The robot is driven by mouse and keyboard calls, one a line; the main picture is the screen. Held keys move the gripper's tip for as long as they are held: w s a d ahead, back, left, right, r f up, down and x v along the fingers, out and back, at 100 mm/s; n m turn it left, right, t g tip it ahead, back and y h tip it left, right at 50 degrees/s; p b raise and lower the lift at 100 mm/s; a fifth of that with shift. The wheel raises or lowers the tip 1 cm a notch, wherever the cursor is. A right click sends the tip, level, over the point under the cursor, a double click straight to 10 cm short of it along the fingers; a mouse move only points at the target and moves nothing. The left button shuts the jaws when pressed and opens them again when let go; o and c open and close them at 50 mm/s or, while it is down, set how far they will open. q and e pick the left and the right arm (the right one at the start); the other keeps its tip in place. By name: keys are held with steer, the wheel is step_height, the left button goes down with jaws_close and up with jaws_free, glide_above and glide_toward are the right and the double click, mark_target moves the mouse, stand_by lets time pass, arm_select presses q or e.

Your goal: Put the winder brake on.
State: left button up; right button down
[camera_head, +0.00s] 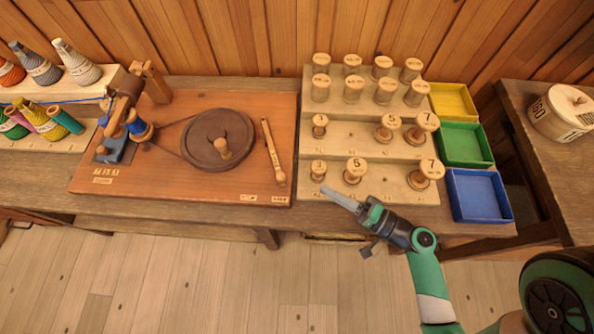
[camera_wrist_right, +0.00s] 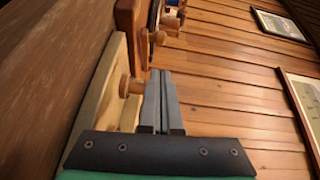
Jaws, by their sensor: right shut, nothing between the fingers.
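The winder is a reddish-brown board (camera_head: 170,185) at the left of the bench. It carries a dark wheel (camera_head: 205,130) with a wooden crank knob. Right of the wheel is a slim wooden lever (camera_head: 273,152), which looks like the brake; it leans slightly, with its lower end near a small label. My right gripper (camera_head: 327,191) is shut and empty, right of the lever and in front of the spool rack. In the right wrist view, the closed fingers (camera_wrist_right: 163,78) point toward the board edge (camera_wrist_right: 132,30). My left gripper is not in view.
A stepped rack (camera_head: 390,193) holds several spools beside the winder. Yellow, green and blue trays (camera_head: 480,205) stand right of it. Coloured thread cones (camera_head: 75,65) are at the far left. A round tub (camera_head: 562,112) sits on the right table. A peg (camera_wrist_right: 131,86) is close left of my fingers.

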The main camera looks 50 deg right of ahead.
steer(key=shift+w+a+f+b, duration=0.15)
steer(key=shift+w+b, duration=0.25)
steer(key=shift+b, duration=0.7)
steer(key=shift+w+d+f+b, duration=0.15)
steer(key=shift+w+b, duration=0.3)
steer(key=shift+b, duration=0.6)
steer(key=shift+w+a+f+b, duration=0.2)
steer(key=shift+w+b, duration=0.2)
steer(key=shift+b, duration=0.7)
steer(key=shift+w+a+r+p, duration=0.1)
steer(key=shift+w+r+p, duration=0.45)
steer(key=shift+w+p, duration=0.35)
steer(key=w, duration=0.4)
steer(key=shift+w+a, duration=0.1)
steer(key=shift+w, duration=0.15)
steer(key=shift+w+f, duration=0.1)
steer(key=shift+w, duration=0.4)
